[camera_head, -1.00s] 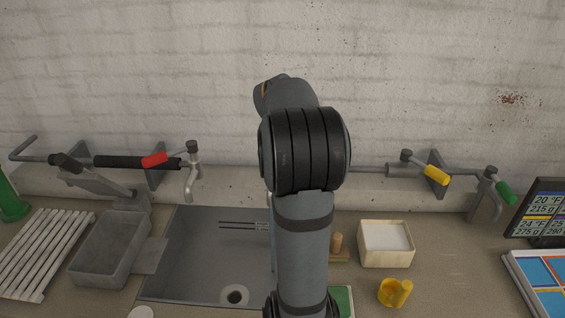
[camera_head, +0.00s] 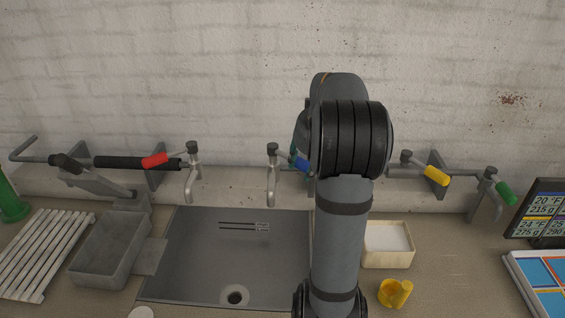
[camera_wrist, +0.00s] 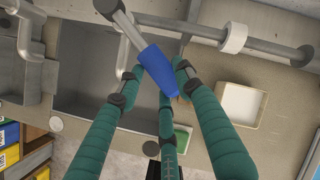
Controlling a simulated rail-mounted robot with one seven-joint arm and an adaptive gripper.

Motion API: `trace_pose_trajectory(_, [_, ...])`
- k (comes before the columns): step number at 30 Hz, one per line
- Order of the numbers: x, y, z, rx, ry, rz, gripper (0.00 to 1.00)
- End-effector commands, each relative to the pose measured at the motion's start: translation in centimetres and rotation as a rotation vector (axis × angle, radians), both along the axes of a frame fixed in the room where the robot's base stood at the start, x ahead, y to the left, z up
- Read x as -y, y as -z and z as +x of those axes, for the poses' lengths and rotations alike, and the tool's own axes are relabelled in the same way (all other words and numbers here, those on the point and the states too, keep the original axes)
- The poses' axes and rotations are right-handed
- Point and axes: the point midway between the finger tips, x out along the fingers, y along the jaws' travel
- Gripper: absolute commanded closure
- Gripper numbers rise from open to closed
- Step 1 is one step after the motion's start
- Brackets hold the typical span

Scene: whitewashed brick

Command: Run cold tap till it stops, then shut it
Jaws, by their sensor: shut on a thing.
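The cold tap with the blue lever is on the wall rail; its grey spout (camera_head: 271,180) hangs over the back of the sink (camera_head: 190,270). No water stream is visible under it. The blue lever grip (camera_head: 302,162) is partly hidden by my arm in the head view. In the wrist view the blue grip (camera_wrist: 153,62) lies between the teal fingers of my gripper (camera_wrist: 160,76), which is shut on it. In the head view my arm covers most of my gripper.
A red-levered tap (camera_head: 155,159) is to the left; yellow (camera_head: 436,175) and green (camera_head: 505,192) levers are to the right. A pale box (camera_head: 400,258) and a yellow holder (camera_head: 393,293) stand right of the sink. A grey trough (camera_head: 108,262) stands left.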

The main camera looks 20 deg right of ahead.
Motion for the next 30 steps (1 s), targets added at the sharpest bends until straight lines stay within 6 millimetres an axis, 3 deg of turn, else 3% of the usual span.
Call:
trace_pose_trajectory(1, [0.76,-0.38,0.24,0.006,-0.026,-0.003,0.93])
trace_pose_trajectory(6, [0.79,-0.29,0.31,0.007,-0.046,-0.011,0.93])
trace_pose_trajectory(7, [0.80,-0.30,0.31,0.008,-0.045,-0.012,0.64])
trace_pose_trajectory(18, [0.67,-0.18,0.23,0.004,-0.044,-0.007,0.42])
trace_pose_trajectory(26, [0.53,-0.13,0.19,0.002,-0.044,-0.004,0.42])
trace_pose_trajectory(30, [0.50,-1.09,-0.18,0.004,-0.044,-0.005,0.42])
